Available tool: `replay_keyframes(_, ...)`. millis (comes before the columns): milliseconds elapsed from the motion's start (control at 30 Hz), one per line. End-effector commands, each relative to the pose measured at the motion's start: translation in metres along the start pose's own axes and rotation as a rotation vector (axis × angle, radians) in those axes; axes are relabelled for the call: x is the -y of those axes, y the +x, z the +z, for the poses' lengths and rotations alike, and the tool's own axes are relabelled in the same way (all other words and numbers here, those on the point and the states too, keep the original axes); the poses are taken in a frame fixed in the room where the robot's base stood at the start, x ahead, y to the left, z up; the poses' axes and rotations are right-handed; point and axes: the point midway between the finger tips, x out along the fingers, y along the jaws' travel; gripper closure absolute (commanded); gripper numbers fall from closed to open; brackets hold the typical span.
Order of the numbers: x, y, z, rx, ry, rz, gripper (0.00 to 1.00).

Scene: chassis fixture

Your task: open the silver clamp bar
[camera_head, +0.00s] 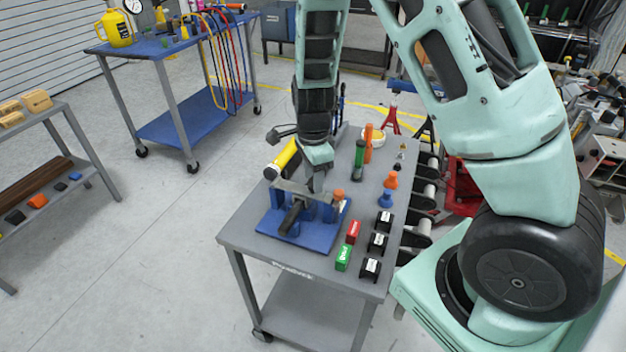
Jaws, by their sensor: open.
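The chassis fixture has a blue base plate (284,239) on the near left part of the grey cart top, with blue blocks on it. A silver clamp bar (288,187) lies across the top of the blocks, and a dark cylinder (291,217) lies under it, pointing toward the front. My gripper (315,188) points down over the fixture, with its fingers at the right part of the bar. It is open. The fingertips are small and partly hidden among the blocks, so I cannot tell whether they touch the bar.
A yellow-and-black cylinder (283,159) lies behind the fixture. Red (353,231) and green (343,257) blocks and several black holders (377,242) stand to its right. Orange and blue pegs (388,190) stand further back. A blue cart (170,48) is at the back left, with clear floor between.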

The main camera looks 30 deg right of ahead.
Motion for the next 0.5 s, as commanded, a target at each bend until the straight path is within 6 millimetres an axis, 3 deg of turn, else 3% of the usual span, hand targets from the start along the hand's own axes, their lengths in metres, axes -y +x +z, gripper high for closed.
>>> replay_keyframes(200,0.0000,0.0130,0.0000,0.000,-0.001,0.000,0.55)
replay_keyframes(467,0.0000,0.0134,0.0002,0.000,-0.001,0.000,0.55)
replay_keyframes(500,0.0000,0.0134,0.0002,0.000,-0.001,0.000,0.67)
